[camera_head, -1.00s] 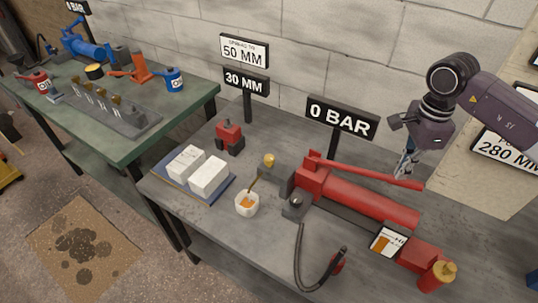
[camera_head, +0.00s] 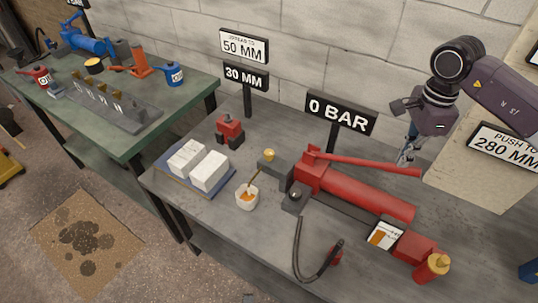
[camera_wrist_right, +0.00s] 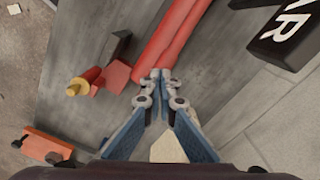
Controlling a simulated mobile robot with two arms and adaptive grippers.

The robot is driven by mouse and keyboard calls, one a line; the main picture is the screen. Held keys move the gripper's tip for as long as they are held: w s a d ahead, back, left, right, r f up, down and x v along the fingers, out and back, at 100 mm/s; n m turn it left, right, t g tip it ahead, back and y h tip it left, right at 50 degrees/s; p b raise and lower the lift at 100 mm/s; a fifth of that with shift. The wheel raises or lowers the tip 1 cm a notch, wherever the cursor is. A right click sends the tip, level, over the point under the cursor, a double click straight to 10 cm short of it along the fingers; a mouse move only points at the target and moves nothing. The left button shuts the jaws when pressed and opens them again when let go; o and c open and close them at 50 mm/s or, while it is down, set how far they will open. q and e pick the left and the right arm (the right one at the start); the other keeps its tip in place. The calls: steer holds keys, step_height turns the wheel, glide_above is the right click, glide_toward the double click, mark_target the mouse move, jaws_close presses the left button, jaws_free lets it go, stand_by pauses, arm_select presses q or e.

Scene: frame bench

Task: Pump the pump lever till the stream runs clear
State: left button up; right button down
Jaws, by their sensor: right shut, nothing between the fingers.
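The red pump lever (camera_head: 362,162) slants above the thick red pump cylinder (camera_head: 362,195), its free end on the right. A brass spout (camera_head: 269,155) at the pump's left end lets an amber stream (camera_head: 255,180) run into a white cup (camera_head: 247,199) with orange liquid in it. My right gripper (camera_head: 404,159) is shut and empty beside the lever's free end, on its wall side. In the right wrist view its fingertips (camera_wrist_right: 160,77) are close to the red lever; I cannot tell whether they touch. My left gripper is out of view.
A "0 BAR" sign (camera_head: 340,112) stands behind the pump. A black hose (camera_head: 302,255) lies in front. White blocks (camera_head: 208,171) on a blue tray and a red jack (camera_head: 229,130) are at left. A "280 MM" sign (camera_head: 505,147) is at right.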

step_height(320, 180, down, 8)
steer(key=b, duration=0.5)
steer(key=shift+f, duration=0.1)
step_height(320, 180, up, 9)
steer(key=p, duration=0.5)
steer(key=shift+f, duration=0.3)
step_height(320, 180, down, 9)
steer(key=b, duration=0.6)
steer(key=shift+r, duration=0.2)
step_height(320, 180, up, 9)
steer(key=p, duration=0.6)
steer(key=shift+f, duration=0.15)
steer(key=shift+r+p, duration=1.75)
steer(key=shift+r, duration=0.8)
